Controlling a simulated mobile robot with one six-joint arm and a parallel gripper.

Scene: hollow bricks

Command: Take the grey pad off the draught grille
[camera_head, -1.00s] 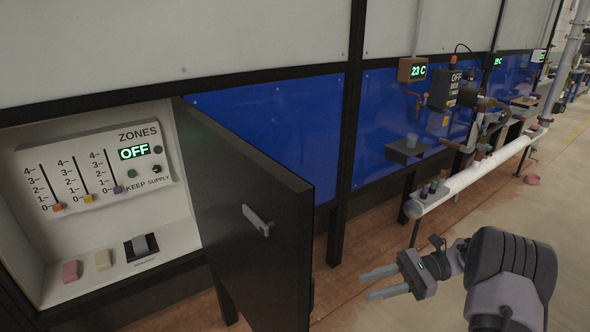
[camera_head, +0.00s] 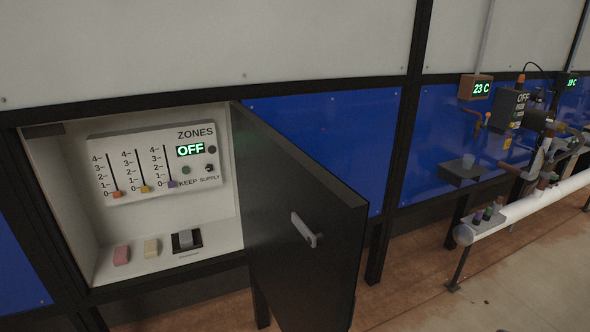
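A grey pad (camera_head: 186,238) sits on a dark grille (camera_head: 188,247) on the floor of an open white cabinet. The grille's dark edges show around the pad. A pink block (camera_head: 121,255) and a cream block (camera_head: 151,247) stand in a row to its left. My gripper is not in view now, so its state does not show.
The black cabinet door (camera_head: 290,215) stands open to the right of the cabinet, with a grey handle. A zones panel (camera_head: 158,162) with sliders and a green OFF display is on the back wall. A white pipe (camera_head: 520,208) runs at the right.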

